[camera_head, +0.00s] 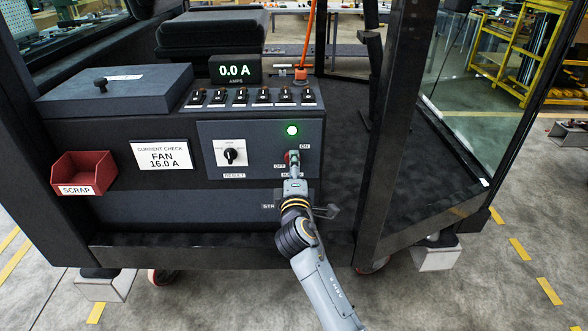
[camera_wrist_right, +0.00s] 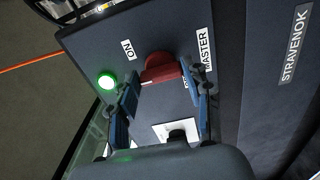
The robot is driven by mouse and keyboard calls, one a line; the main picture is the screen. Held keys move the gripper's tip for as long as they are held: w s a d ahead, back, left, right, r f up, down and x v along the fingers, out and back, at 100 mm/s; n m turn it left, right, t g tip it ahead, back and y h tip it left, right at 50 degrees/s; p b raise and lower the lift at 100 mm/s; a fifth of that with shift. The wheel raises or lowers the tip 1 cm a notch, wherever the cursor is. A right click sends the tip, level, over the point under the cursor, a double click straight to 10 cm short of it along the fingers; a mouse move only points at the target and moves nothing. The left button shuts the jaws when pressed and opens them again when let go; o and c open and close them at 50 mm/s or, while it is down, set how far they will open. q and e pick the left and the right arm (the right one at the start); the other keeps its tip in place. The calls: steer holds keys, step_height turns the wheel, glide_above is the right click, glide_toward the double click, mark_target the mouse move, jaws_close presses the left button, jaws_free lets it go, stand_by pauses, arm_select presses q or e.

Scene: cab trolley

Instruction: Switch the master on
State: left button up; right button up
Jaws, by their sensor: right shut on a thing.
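The master switch is a red rotary knob (camera_wrist_right: 160,68) on the dark control panel (camera_head: 260,134), with ON, OFF and MASTER labels around it. In the head view my right gripper (camera_head: 293,162) covers most of the knob. In the wrist view my right gripper's (camera_wrist_right: 162,82) blue fingers stand on either side of the knob and are shut on it. Which label the knob points at is hard to tell. The round lamp (camera_head: 292,130) above the switch glows green, also in the wrist view (camera_wrist_right: 107,80). My left gripper is not in view.
A black RESULT selector (camera_head: 230,154) sits left of the master switch. Several small switches (camera_head: 240,97) line the panel's top, below a display (camera_head: 235,69) reading 0.0 A. A red SCRAP bin (camera_head: 84,172) and a FAN 16.0 A card (camera_head: 162,155) are at left. A dark cab post (camera_head: 385,130) stands at right.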

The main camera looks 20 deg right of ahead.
steer(key=o, duration=1.1)
steer(key=shift+o, duration=0.2)
steer(key=v, duration=1.2)
